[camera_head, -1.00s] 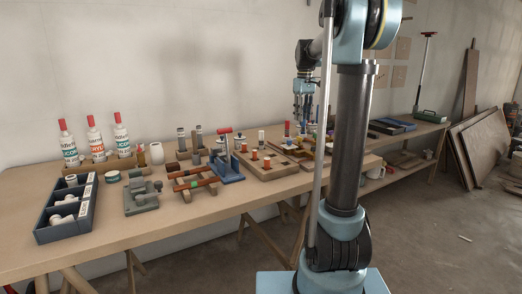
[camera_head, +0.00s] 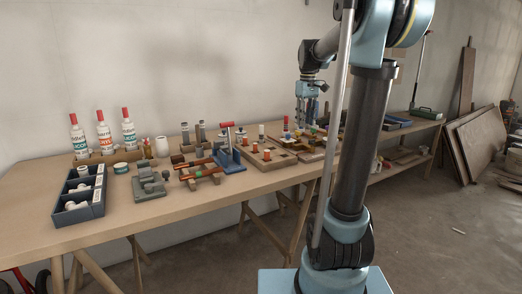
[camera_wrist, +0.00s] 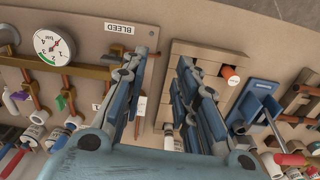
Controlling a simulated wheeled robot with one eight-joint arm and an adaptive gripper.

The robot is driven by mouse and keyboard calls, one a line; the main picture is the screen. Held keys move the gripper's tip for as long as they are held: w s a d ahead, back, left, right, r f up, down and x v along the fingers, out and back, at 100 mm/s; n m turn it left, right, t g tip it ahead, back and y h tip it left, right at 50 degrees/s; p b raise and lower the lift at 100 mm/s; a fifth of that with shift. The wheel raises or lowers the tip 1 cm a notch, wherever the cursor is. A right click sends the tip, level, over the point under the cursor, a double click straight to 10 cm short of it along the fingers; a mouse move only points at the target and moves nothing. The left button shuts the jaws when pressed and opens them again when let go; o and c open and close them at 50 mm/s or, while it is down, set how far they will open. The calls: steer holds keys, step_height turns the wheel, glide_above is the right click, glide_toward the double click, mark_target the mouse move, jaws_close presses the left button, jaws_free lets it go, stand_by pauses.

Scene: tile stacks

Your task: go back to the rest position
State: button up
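My gripper (camera_head: 307,112) hangs fingers-down over the middle of the workbench (camera_head: 130,229), above the wooden boards with small pegs. In the wrist view my gripper (camera_wrist: 163,88) has its two blue fingers spread apart, with nothing held between them. Below it are a light wooden tray (camera_wrist: 200,52) with an orange cylinder (camera_wrist: 228,72) and a board labelled BLEED (camera_wrist: 118,28). The fingers hide part of both. How high the tips are above the bench is hard to tell.
A blue stand (camera_head: 229,161) with a red-topped tool is left of my gripper. Farther left are red-capped bottles (camera_head: 104,139), a grey fixture (camera_head: 148,186) and a dark divided bin (camera_head: 88,214). A gauge (camera_wrist: 53,46) and copper pipes are on the board. Open air surrounds the arm.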

steer(key=s+f+m+t, duration=0.1)
steer(key=s+f+m, duration=0.1)
steer(key=s+f, duration=1)
steer(key=s+f+m, duration=0.3)
steer(key=s+f, duration=0.8)
steer(key=s, duration=0.8)
steer(key=shift+d+f+t, duration=0.35)
steer(key=shift+f+t, duration=0.05)
steer(key=shift+s, duration=0.1)
steer(key=shift+w+f, duration=0.2)
steer(key=shift+w, duration=0.25)
